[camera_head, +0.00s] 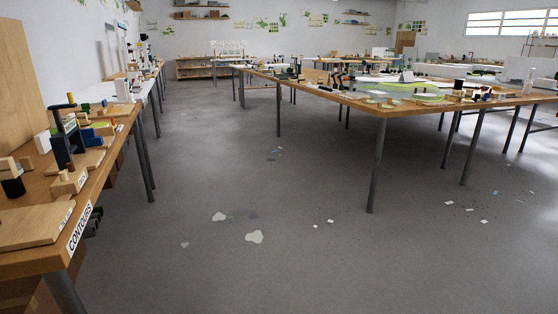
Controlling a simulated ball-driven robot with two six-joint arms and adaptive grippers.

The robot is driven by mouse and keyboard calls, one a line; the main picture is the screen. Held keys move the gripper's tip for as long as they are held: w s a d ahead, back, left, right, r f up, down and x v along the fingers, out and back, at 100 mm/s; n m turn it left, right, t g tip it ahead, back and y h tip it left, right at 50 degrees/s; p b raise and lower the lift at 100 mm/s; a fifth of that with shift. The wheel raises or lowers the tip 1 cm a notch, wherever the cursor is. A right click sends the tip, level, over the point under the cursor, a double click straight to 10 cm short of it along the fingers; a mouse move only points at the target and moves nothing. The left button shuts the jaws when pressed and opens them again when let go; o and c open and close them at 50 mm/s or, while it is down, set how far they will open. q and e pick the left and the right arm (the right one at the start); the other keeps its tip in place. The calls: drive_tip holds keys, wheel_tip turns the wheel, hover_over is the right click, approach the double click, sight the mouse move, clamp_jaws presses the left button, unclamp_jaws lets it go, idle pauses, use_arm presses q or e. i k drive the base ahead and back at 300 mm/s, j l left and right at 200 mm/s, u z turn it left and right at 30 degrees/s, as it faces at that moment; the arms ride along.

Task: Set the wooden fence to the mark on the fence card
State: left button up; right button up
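I cannot make out the wooden fence or the fence card with its mark; the things on the tables are too small to tell apart. A landscape model with pale green pieces (428,97) lies on the large wooden table (352,101) at the right, some way off. Neither of my grippers shows in the head view.
A near wooden bench (32,257) at the left carries a "CONTOURS" label (79,229), wooden blocks and a dark upright device (64,143). Paper scraps (254,237) lie on the grey floor. A shelf (199,67) stands at the back.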

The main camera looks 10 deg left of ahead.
sight(106, 106)
drive_tip(key=i, duration=0.8)
drive_tip(key=i+l+u, duration=0.1)
drive_tip(key=i, duration=0.65)
drive_tip(key=i+l, duration=0.15)
drive_tip(key=i, duration=0.65)
drive_tip(key=i+l+u, duration=0.1)
drive_tip(key=i+u, duration=0.3)
drive_tip(key=i+l+u, duration=0.2)
drive_tip(key=u, duration=0.25)
drive_tip(key=i+l+u, duration=0.7)
drive_tip(key=u, duration=0.15)
drive_tip(key=i+l+u, duration=0.2)
drive_tip(key=l, duration=0.2)
drive_tip(key=l+u, duration=0.2)
drive_tip(key=l, duration=0.2)
drive_tip(key=i+l+u, duration=0.2)
drive_tip(key=l, duration=0.25)
drive_tip(key=i+l+u, duration=0.15)
drive_tip(key=i, duration=0.15)
drive_tip(key=i+l+u, duration=0.1)
drive_tip(key=i, duration=0.2)
